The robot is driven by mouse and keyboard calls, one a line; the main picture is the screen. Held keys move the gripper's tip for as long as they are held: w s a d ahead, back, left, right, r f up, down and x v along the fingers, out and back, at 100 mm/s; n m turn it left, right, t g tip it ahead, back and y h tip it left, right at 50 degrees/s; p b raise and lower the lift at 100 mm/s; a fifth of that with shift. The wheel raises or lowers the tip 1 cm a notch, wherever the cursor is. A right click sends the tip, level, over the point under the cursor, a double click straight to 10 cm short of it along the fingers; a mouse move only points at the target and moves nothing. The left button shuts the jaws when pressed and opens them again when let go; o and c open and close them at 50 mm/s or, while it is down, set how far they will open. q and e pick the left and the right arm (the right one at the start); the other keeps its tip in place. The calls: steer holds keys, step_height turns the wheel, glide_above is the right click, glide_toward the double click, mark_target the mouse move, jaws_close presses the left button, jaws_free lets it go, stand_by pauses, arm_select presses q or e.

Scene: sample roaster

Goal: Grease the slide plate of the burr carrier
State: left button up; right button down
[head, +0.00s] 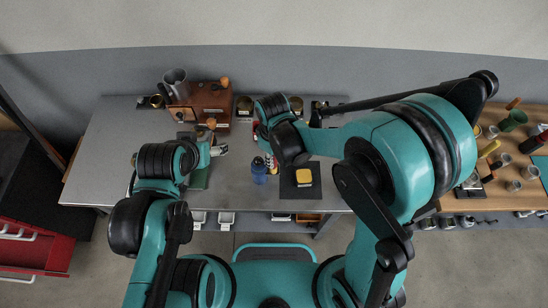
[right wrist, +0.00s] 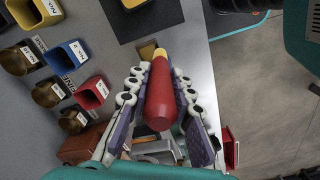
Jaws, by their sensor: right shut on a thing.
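My right gripper (right wrist: 165,85) is shut on a red, rounded tool with a yellow end (right wrist: 159,108), which lies lengthwise between the two fingers in the right wrist view. In the head view my right arm mostly hides this gripper, and a bit of red and yellow shows near it. My left gripper (head: 218,150) hangs over the bench beside a dark green mat (head: 198,180). It is too small to tell whether its fingers are open. I cannot make out the burr carrier or its slide plate for certain.
A brown wooden machine (head: 208,102) stands at the back of the grey bench (head: 110,150). Labelled coloured cups (right wrist: 91,93) stand in rows. A cluttered wooden table is at right.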

steer(key=shift+w+r+p, duration=0.25)
steer(key=shift+r+p, duration=0.25)
steer(key=shift+r, duration=0.4)
step_height(320, 180, up, 4)
steer(key=shift+s+f+p, duration=0.1)
steer(key=shift+f+p, duration=0.05)
steer(key=shift+p, duration=1.05)
